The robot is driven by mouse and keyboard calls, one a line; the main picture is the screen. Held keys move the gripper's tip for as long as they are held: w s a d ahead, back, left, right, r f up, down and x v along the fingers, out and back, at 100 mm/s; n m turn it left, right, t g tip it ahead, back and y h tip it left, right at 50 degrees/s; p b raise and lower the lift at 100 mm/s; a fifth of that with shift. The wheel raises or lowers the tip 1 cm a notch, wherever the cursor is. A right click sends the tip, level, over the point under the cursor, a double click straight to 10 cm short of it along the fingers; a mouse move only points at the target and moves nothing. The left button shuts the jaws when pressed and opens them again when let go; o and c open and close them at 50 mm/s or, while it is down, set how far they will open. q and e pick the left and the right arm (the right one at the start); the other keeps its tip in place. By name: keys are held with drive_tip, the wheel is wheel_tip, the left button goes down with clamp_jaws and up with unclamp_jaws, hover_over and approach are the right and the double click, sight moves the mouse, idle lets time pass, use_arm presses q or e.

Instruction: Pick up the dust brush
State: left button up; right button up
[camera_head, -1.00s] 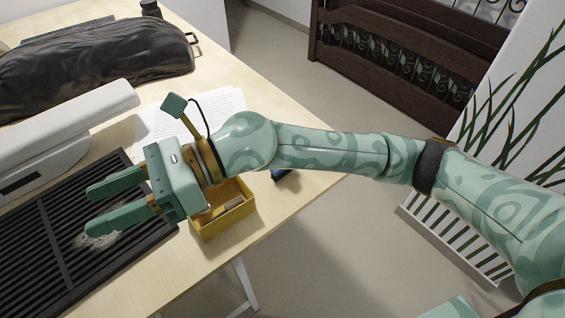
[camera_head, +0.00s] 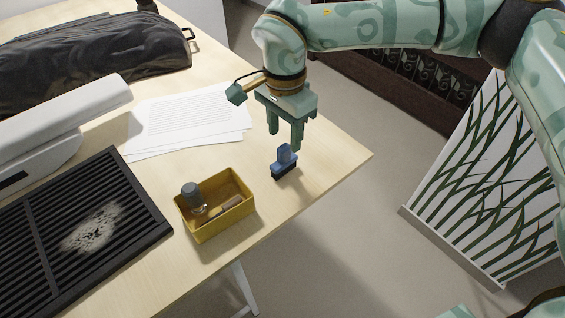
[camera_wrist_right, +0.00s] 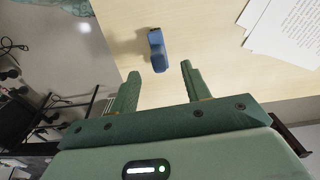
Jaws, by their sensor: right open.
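The dust brush (camera_head: 285,160) has a blue handle and dark bristles. It stands on the table near its right edge, bristles down, to the right of the yellow box. My right gripper (camera_head: 286,142) points down just above and behind the brush, fingers apart, with nothing between them. In the right wrist view the brush (camera_wrist_right: 157,50) lies ahead of the two open fingers (camera_wrist_right: 160,76), apart from them or nearly so; the exact gap is hard to tell. My left gripper is not in view.
A yellow box (camera_head: 222,228) holds a grey-capped jar (camera_head: 192,195) and a small stick-like item. A black slatted grille (camera_head: 130,215) with pale dust lies at the left. Papers (camera_head: 190,118) and a white device (camera_head: 60,130) are behind. The table's right edge is close to the brush.

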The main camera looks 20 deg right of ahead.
sight(284, 146)
wheel_tip(284, 146, down, 7)
drive_tip(key=b, duration=0.3)
drive_tip(key=shift+f, duration=0.1)
drive_tip(key=shift+s, duration=0.1)
drive_tip(key=shift+r, duration=0.2)
drive_tip(key=shift+c, duration=1.2)
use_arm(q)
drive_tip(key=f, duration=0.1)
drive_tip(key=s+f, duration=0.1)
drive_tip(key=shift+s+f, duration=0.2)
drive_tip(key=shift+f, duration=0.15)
use_arm(e)
clamp_jaws()
